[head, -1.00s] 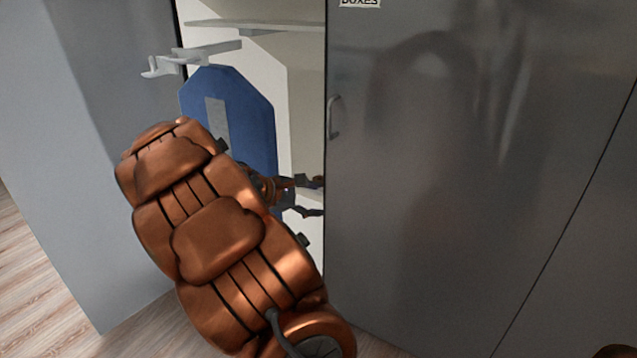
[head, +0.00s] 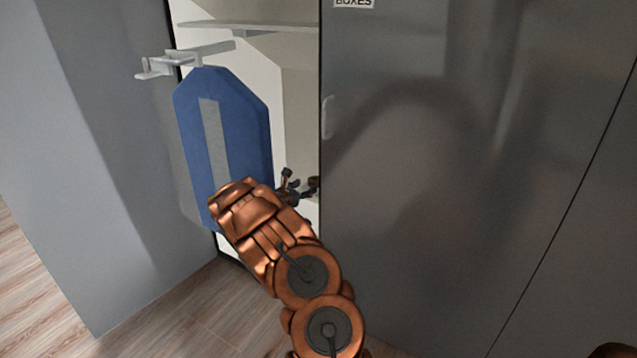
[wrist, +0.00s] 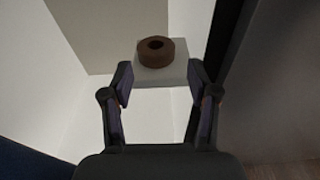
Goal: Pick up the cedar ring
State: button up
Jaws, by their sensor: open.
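The cedar ring (wrist: 155,52) is a short brown ring with a dark hole, in the wrist view. It lies on a small pale block (wrist: 176,76) inside the pale cupboard. My gripper (wrist: 161,80) is open, with its two fingers spread on either side below the ring in the picture. The ring appears beyond the fingertips, and nothing is between the fingers. In the head view my gripper (head: 300,184) reaches into the cupboard opening beside the blue board. The ring cannot be made out there.
A blue board with a grey stripe (head: 260,130) hangs at the left of the opening, close to my arm. A pale hook rack (head: 165,66) projects above it. A shelf (head: 260,25) crosses higher up. A grey door (head: 450,180) bounds the opening's right side.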

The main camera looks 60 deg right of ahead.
aim_at(313, 181)
jog(key=shift+w+d+f, duration=0.2)
jog(key=shift+d+f, duration=0.1)
jog(key=shift+d, duration=0.05)
jog(key=shift+w+d+f+b, duration=0.15)
jog(key=shift+d+f+b, duration=0.05)
jog(key=shift+d, duration=1.6)
jog(key=shift+w+d+f+b, duration=0.1)
jog(key=shift+d+f+b, duration=0.05)
jog(key=shift+d, duration=1.65)
jog(key=shift+c, duration=0.3)
jog(key=c, duration=0.6)
jog(key=shift+o, duration=0.2)
